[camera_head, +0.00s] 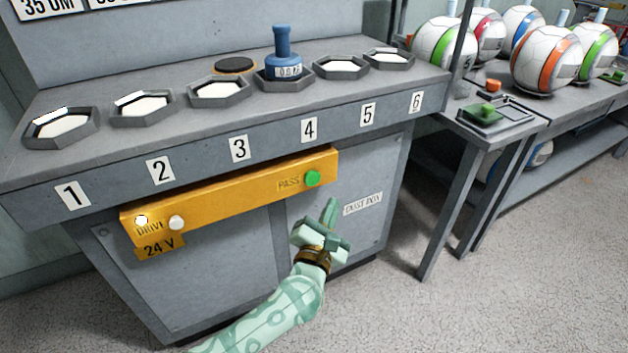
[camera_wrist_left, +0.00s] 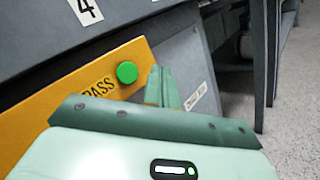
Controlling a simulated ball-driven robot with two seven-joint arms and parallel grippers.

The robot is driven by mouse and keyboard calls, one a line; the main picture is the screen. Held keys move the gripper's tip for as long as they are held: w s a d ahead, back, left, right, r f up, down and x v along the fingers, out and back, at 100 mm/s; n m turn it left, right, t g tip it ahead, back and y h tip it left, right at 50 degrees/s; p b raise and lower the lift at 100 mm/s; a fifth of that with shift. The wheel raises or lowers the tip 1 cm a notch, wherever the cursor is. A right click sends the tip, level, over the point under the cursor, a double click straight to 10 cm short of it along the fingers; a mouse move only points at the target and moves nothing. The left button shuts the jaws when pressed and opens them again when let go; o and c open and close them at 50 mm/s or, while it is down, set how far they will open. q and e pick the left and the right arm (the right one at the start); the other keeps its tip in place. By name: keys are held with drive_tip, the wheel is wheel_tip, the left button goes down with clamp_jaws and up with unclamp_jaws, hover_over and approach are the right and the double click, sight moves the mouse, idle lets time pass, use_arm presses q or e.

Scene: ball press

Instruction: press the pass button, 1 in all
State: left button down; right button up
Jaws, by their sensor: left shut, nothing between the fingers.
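The green pass button (camera_head: 312,178) is at the right end of a yellow panel (camera_head: 240,192) on the front of the grey bench. It carries the label PASS to its left. It also shows in the left wrist view (camera_wrist_left: 127,72), just left of my fingertips. My left gripper (camera_head: 329,212) is shut and empty. In the head view its fingertips are below and slightly right of the button, apart from it in the picture. In the left wrist view the gripper (camera_wrist_left: 160,82) shows its closed fingers beside the button. My right gripper is not in view.
A blue weight-like object (camera_head: 283,65) stands in tray 4 among several hexagonal trays. A side table (camera_head: 510,120) with several balls stands at the right. The floor in front is clear.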

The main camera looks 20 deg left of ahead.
sight(320, 177)
use_arm(q)
drive_tip(key=shift+w+a+b, duration=0.25)
drive_tip(key=shift+w+a, duration=0.7)
drive_tip(key=shift+a, duration=0.25)
drive_tip(key=shift+w+a+b, duration=0.2)
drive_tip(key=shift+w+a, duration=0.7)
drive_tip(key=shift+a, duration=0.25)
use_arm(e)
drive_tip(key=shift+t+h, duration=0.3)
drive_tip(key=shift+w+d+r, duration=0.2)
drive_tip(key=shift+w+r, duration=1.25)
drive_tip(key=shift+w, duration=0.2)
use_arm(q)
drive_tip(key=shift+a, duration=0.1)
drive_tip(key=shift+w+a, duration=0.2)
drive_tip(key=shift+a, duration=0.05)
drive_tip(key=shift+w+a, duration=0.3)
drive_tip(key=shift+a, duration=0.05)
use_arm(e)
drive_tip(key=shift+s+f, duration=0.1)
use_arm(q)
drive_tip(key=shift+d, duration=0.1)
drive_tip(key=shift+s+d, duration=0.55)
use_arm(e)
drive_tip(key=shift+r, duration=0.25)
use_arm(q)
drive_tip(key=shift+d, duration=0.1)
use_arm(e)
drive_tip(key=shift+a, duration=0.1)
